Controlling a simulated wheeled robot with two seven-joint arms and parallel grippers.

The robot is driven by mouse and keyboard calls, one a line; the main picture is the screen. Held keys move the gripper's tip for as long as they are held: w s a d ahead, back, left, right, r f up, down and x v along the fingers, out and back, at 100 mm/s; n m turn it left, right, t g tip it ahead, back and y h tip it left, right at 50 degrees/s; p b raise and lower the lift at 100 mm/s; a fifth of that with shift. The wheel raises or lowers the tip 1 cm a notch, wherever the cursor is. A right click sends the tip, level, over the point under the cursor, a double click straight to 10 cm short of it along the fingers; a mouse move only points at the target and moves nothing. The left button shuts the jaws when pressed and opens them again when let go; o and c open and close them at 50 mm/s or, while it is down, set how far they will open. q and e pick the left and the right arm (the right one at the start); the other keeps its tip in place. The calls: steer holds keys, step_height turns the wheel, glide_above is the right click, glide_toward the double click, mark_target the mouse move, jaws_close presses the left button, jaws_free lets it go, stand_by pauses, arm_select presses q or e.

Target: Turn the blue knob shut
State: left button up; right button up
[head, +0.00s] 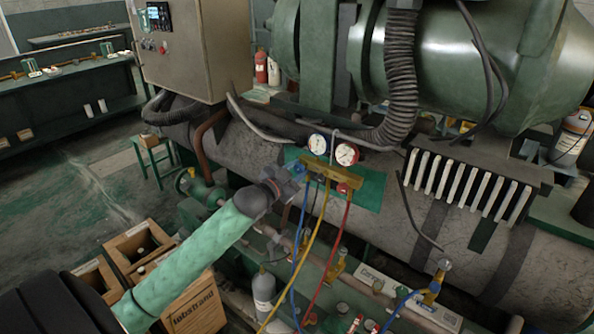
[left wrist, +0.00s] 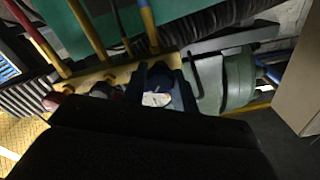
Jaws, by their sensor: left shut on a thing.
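The brass manifold (head: 328,172) hangs in front of the big grey tank. It has a blue-rimmed gauge (head: 318,144) and a red-rimmed gauge (head: 347,154) above it. A red knob (head: 343,188) is on its right side. My left gripper (head: 298,168) reaches the manifold's left end and is shut on the blue knob there. In the left wrist view, dark blue (left wrist: 162,75) shows between the dark fingers. How far the knob is turned cannot be told. My right gripper is not in view.
Blue, yellow (head: 316,240) and red (head: 334,247) hoses hang from the manifold close to my left gripper. A green panel (head: 371,187) is behind it. A grey cylinder (head: 263,290) stands below, and wooden crates (head: 196,305) are at the lower left.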

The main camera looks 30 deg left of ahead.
arm_select(q)
steer(key=m, duration=0.5)
steer(key=shift+m, duration=1.1)
steer(key=shift+m+p, duration=0.3)
steer(key=shift+m, duration=1)
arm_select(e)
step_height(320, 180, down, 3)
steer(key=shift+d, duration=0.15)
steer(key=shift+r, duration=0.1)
arm_select(q)
steer(key=o, duration=1)
steer(key=shift+c, duration=0.2)
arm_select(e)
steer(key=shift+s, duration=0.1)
arm_select(q)
steer(key=shift+s, duration=0.1)
